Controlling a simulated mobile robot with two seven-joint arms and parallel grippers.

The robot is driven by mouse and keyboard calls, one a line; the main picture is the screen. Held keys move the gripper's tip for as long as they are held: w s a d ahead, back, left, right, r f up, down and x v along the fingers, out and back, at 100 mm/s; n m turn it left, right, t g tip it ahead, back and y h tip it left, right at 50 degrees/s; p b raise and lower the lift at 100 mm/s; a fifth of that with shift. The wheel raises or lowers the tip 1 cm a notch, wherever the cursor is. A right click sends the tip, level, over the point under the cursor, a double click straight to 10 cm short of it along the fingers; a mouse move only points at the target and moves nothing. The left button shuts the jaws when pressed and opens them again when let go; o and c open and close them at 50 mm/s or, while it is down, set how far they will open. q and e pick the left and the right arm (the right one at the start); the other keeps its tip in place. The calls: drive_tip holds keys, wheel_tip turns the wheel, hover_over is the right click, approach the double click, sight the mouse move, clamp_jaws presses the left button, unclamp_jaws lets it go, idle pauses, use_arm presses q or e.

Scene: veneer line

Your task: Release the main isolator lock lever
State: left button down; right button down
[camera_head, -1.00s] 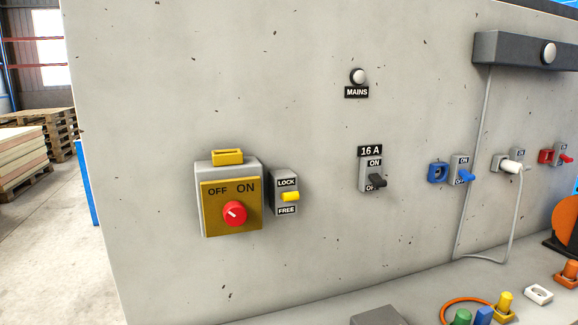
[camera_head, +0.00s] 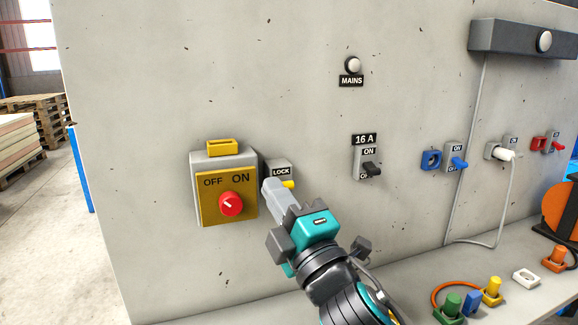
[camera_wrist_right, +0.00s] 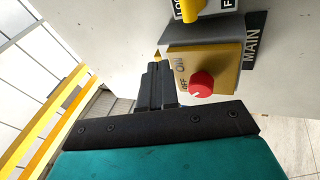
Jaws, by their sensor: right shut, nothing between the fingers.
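The lock lever is a short yellow handle (camera_head: 288,184) on a grey switch plate (camera_head: 279,167) marked LOCK; its lower part with the FREE label is hidden behind my right gripper in the head view. The lever also shows at the top of the right wrist view (camera_wrist_right: 191,9). The main isolator (camera_head: 226,199) is a grey box with a yellow face and a red knob (camera_head: 231,204), left of the lever. My right gripper (camera_head: 270,186) is shut and empty, its fingertips close beside the lever; contact cannot be told. My left gripper is out of view.
A 16 A switch (camera_head: 368,166) and a MAINS lamp (camera_head: 353,65) are on the wall to the right. Blue, white and red connectors continue farther right. A ledge below holds coloured plugs (camera_head: 491,291). The wall above the lever is clear.

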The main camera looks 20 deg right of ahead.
drive_tip(key=s+a+r+n+g+y, duration=0.3)
drive_tip(key=a+r+n+g+y, duration=0.25)
drive_tip(key=n+y, duration=0.55)
drive_tip(key=s+a+r+n+g+y, duration=0.3)
drive_tip(key=a+r+n+g+y, duration=0.3)
drive_tip(key=n, duration=0.9)
drive_tip(key=s+a+f+n+g+h, duration=0.25)
drive_tip(key=a+n+g+h, duration=0.3)
drive_tip(key=n+g, duration=1.05)
drive_tip(key=w+d+f+n+t+h, duration=0.2)
drive_tip(key=w+d+n+t+h, duration=0.4)
drive_tip(key=n+t+h, duration=0.3)
drive_tip(key=w+d+r+t+h, duration=0.1)
drive_tip(key=d+r+t+h, duration=0.1)
drive_tip(key=d, duration=0.5)
drive_tip(key=w+d+r+n+t+h, duration=0.1)
drive_tip(key=w+d+r+t+h, duration=0.1)
drive_tip(key=d+r+h, duration=0.3)
drive_tip(key=d, duration=0.3)
drive_tip(key=shift+w+n, duration=0.15)
drive_tip(key=shift+n, duration=0.15)
